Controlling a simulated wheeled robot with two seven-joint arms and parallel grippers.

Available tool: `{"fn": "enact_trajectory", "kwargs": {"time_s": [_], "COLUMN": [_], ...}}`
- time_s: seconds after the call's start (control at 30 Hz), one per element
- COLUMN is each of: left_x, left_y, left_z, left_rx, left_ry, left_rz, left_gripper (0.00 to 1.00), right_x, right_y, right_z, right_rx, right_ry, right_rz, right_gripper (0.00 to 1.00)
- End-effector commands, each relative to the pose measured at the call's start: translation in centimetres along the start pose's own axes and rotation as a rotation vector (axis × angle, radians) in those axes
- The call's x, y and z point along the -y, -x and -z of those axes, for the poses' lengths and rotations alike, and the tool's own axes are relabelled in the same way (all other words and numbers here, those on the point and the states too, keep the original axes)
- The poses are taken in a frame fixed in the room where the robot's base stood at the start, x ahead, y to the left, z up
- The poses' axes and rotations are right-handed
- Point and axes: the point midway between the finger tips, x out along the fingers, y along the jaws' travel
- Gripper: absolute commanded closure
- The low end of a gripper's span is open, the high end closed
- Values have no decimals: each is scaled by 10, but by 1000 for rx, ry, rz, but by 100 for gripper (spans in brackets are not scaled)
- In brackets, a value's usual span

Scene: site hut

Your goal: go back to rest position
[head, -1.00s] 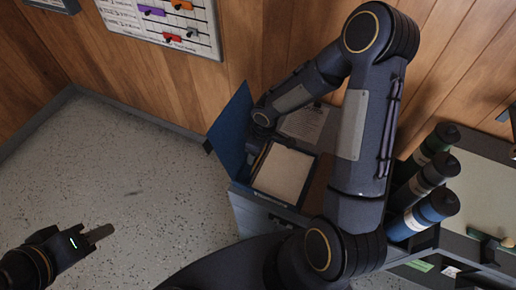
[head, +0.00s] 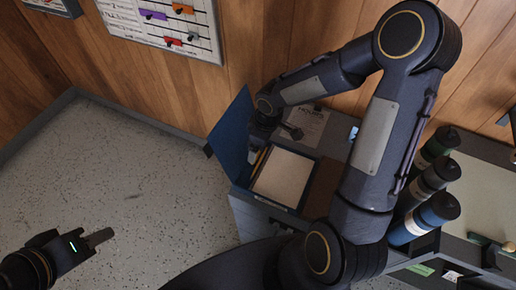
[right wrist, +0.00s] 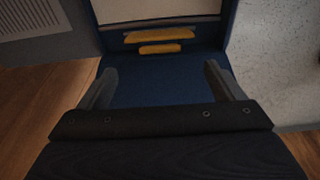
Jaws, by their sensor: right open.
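My right arm comes up from the bottom of the head view, bends at the top, and reaches back down left to the blue upright panel (head: 232,135). In the head view its gripper is largely hidden at the wrist end beside that panel. In the right wrist view my right gripper (right wrist: 160,72) has its two fingers spread wide, with nothing held between them. A blue surface (right wrist: 160,90) and two yellow pieces (right wrist: 160,36) lie beyond the fingers. My left gripper (head: 97,238) is at the lower left over the floor, seen edge-on, so its opening does not show.
A pale sheet (head: 283,178) lies in a dark frame on the grey-blue cabinet (head: 250,215), near a printed notice (head: 305,125). Several capped cylinders (head: 428,180) stand at the right. A board (head: 170,25) hangs on the wooden wall. The speckled floor (head: 140,180) at left is clear.

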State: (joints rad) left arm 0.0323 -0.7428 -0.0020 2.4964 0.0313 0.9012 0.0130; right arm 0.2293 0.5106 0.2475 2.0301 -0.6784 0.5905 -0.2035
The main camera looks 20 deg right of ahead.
Motion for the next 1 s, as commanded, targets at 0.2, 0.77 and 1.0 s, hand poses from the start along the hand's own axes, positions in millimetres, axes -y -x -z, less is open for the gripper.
{"fn": "enact_trajectory", "kwargs": {"time_s": [0.2, 0.77, 1.0], "left_x": [0, 0, 0], "left_y": [0, 0, 0], "left_z": [0, 0, 0], "left_rx": [0, 0, 0], "left_ry": [0, 0, 0], "left_rz": [0, 0, 0], "left_gripper": [64, 64, 64], "right_x": [0, 0, 6], "right_y": [16, 21, 85], "right_z": [0, -1, -30], "right_rx": [0, -1, -40], "right_ry": [0, -9, -199], "right_rz": [1, -5, -64], "right_gripper": [12, 12, 12]}}
